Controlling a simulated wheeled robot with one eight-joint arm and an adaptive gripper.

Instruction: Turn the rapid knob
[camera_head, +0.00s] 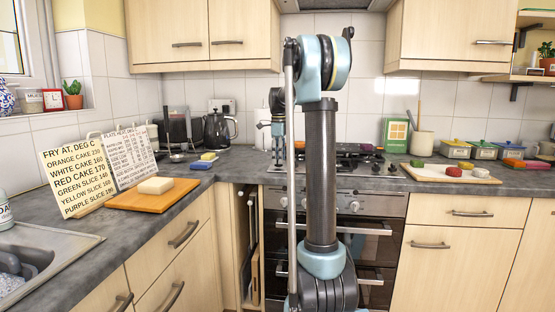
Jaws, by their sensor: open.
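The cooker has a black gas hob (352,161) with a steel front panel (385,204) below it. Round pale knobs sit on that panel, one left of my arm (284,202) and one right of it (355,206). Small knobs also show on the right part of the hob (391,168). No label is readable, so I cannot tell which knob is the rapid one. My gripper (279,150) is small and far off, over the hob's left side, and appears apart from the knobs. Its fingers are hard to make out. My arm hides the middle of the cooker.
An orange board (152,199) with a pale block (156,186) lies on the left worktop by two text cards. A kettle (218,130) stands behind. A light board (432,173) with coloured pieces lies right of the hob. Cupboards hang above.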

